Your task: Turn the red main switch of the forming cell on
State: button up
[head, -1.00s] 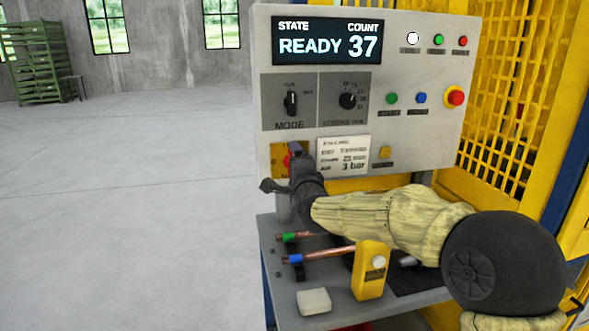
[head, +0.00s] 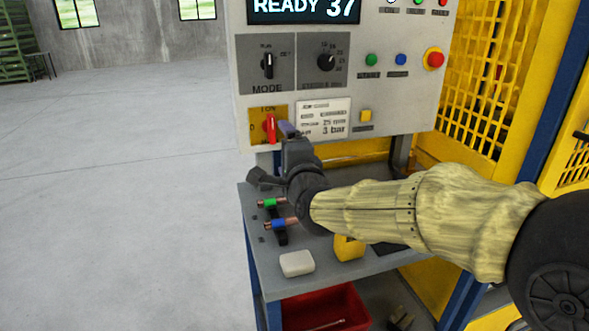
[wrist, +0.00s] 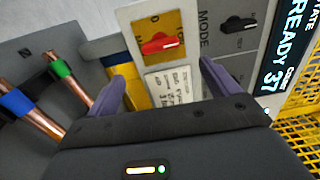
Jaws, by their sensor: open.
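The red main switch (head: 271,128) sits on a yellow plate (head: 256,112) at the lower left of the grey control panel. Its handle stands upright on the panel, in line with the "I ON" mark above; the "0" mark is at its left. The red handle also shows in the wrist view (wrist: 159,43), where the panel appears turned sideways. My gripper (head: 287,130) is just right of the switch and in front of the panel. Its purple fingers are apart and empty in the wrist view (wrist: 165,80), with the handle beyond them, apparently untouched.
The black MODE knob (head: 267,66) is above the switch. A white label (head: 322,118) and a yellow button (head: 366,116) are to its right. Copper tubes with a green (head: 270,203) and a blue collar (head: 277,225) lie below on the grey bench (head: 335,275).

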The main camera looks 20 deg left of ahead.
jog(key=v, duration=0.6)
jog(key=shift+s, duration=0.25)
jog(key=shift+d+f, duration=0.1)
